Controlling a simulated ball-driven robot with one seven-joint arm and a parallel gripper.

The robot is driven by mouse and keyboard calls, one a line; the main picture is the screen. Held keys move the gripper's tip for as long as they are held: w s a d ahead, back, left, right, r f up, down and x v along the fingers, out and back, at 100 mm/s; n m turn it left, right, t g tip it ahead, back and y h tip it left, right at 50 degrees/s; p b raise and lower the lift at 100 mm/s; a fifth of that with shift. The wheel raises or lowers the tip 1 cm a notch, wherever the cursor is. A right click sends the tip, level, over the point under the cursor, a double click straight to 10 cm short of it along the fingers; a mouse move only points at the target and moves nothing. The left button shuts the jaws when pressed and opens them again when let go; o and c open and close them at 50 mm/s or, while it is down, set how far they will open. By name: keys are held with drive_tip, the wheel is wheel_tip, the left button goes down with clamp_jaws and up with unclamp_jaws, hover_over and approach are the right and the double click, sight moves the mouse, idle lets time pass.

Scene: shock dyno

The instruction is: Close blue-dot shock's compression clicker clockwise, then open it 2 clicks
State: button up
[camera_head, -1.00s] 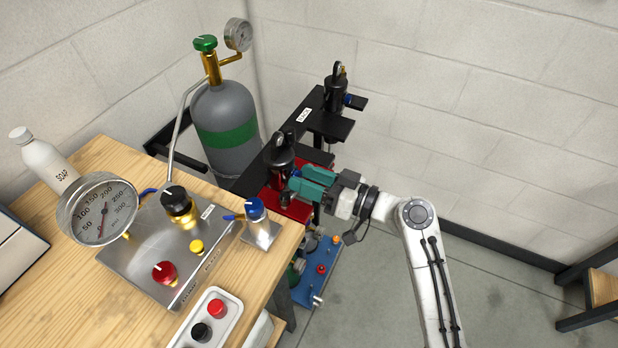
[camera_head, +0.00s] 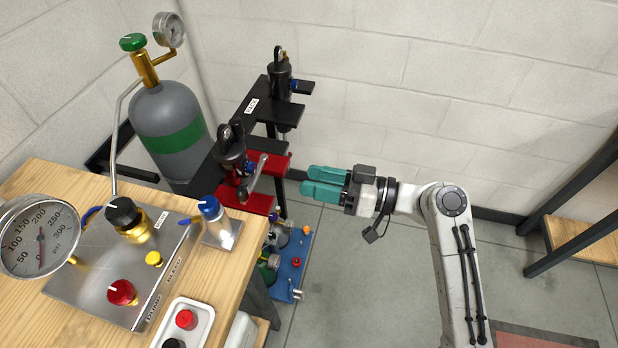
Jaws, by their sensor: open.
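My gripper (camera_head: 308,181) has teal fingers, parted and empty, pointing left to the right of the red clamp (camera_head: 259,203). A dark shock (camera_head: 231,148) with a ring top stands upright at the red clamp, with a small blue part (camera_head: 250,168) beside it. A second dark shock (camera_head: 280,75) stands on the black stand behind, with a blue knob (camera_head: 298,86) on its right side. I cannot make out a blue dot or a compression clicker for certain on either shock. My fingers touch neither shock.
A grey lever (camera_head: 254,178) stands up at the red clamp. A blue tray (camera_head: 292,262) with several parts lies low, below the clamp. The wooden bench (camera_head: 60,185) with gauge and knobs is at left, near a grey cylinder (camera_head: 168,110). Floor right of the tray is clear.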

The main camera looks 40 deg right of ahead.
sight(255, 168)
drive_tip(key=w+a+n+b, duration=0.1)
drive_tip(key=w+a, duration=0.1)
drive_tip(key=w, duration=0.1)
drive_tip(key=w+a+n+b, duration=0.1)
drive_tip(key=w+a+n, duration=0.1)
drive_tip(key=w, duration=0.1)
drive_tip(key=w+a+n+b, duration=0.1)
drive_tip(key=w+a, duration=0.1)
drive_tip(key=shift+w+a+n+b, duration=0.2)
drive_tip(key=shift+w+n+b, duration=0.2)
idle(0.5)
drive_tip(key=shift+c, duration=0.3)
drive_tip(key=shift+r, duration=0.1)
clamp_jaws()
